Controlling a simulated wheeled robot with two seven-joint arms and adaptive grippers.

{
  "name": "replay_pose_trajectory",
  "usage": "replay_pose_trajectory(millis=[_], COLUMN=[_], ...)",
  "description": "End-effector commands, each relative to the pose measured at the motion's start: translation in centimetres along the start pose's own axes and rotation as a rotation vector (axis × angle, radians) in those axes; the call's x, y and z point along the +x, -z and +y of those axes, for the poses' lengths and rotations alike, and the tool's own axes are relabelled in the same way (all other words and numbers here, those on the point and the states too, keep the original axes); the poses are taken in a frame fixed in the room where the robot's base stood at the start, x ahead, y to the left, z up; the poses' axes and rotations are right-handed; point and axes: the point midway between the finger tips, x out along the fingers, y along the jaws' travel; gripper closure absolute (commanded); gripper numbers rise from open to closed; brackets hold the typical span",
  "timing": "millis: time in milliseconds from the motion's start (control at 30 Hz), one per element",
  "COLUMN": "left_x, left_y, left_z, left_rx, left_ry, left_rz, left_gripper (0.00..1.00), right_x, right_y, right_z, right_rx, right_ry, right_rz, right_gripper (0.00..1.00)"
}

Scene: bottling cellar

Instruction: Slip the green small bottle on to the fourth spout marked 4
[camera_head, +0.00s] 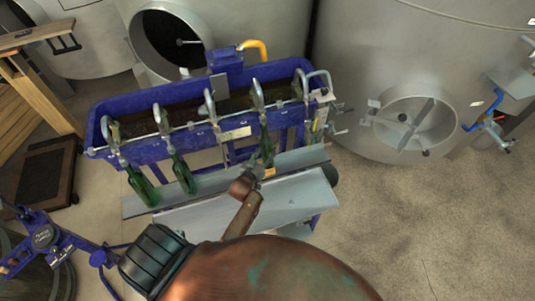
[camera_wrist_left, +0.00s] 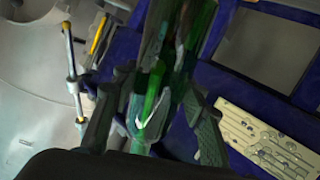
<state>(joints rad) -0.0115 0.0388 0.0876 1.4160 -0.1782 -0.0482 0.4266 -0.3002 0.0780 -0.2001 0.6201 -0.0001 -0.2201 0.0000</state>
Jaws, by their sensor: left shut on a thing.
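The green small bottle (camera_head: 266,148) is upright under the fourth spout (camera_head: 257,95), counted from the left. Its neck lines up with the spout's tip in the head view; I cannot tell whether the tip is inside the neck. My left gripper (camera_head: 258,169) is shut on this bottle, low on its body. In the left wrist view the bottle (camera_wrist_left: 155,95) stands between the two fingers (camera_wrist_left: 153,118), and its upper end runs out of the picture. The number marking on the spout is not readable. My right gripper is not in view.
The spouts hang along the front of a blue trough (camera_head: 140,152). Two other green bottles (camera_head: 142,187) (camera_head: 183,174) hang at the first and second spouts. The third (camera_head: 209,104) and fifth (camera_head: 299,84) spouts have no bottle. A grey metal shelf (camera_head: 240,205) runs below.

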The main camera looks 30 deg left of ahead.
Motion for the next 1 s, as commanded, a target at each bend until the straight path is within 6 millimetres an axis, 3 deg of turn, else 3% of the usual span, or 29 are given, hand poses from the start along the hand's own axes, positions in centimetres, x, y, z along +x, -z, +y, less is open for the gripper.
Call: replay_pose_trajectory(millis=[1000], left_x=[2.3], left_y=[-0.8], left_z=[-1.9], left_rx=[0.1], left_ry=[-0.001], left_rz=[0.114], left_gripper=[0.94], right_x=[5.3], right_y=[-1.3], right_z=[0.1], right_rx=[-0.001], right_ry=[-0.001], right_rz=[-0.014], right_gripper=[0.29])
